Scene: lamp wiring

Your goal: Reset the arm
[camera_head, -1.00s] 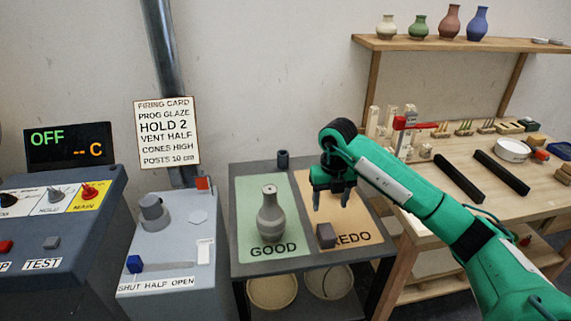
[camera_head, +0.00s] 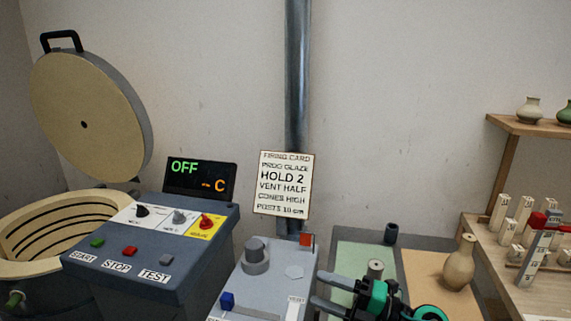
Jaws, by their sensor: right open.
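My right gripper (camera_head: 314,288) is in the lower middle of the head view, with its two dark fingers apart and pointing left. It is open and nothing shows between the fingers. It is in front of the grey control box (camera_head: 275,273) and the green mat (camera_head: 352,260). A grey vase (camera_head: 375,267) shows only its top behind the gripper. A tan vase (camera_head: 458,264) stands upright on the orange mat (camera_head: 420,268), right of the gripper. My left gripper is out of view.
A round kiln (camera_head: 30,225) stands at left with its lid (camera_head: 85,120) raised. Its control panel (camera_head: 150,240) is beside it, under a display (camera_head: 200,178) reading OFF. A firing card (camera_head: 284,184) is behind the control box. A wooden shelf unit (camera_head: 505,170) is at right.

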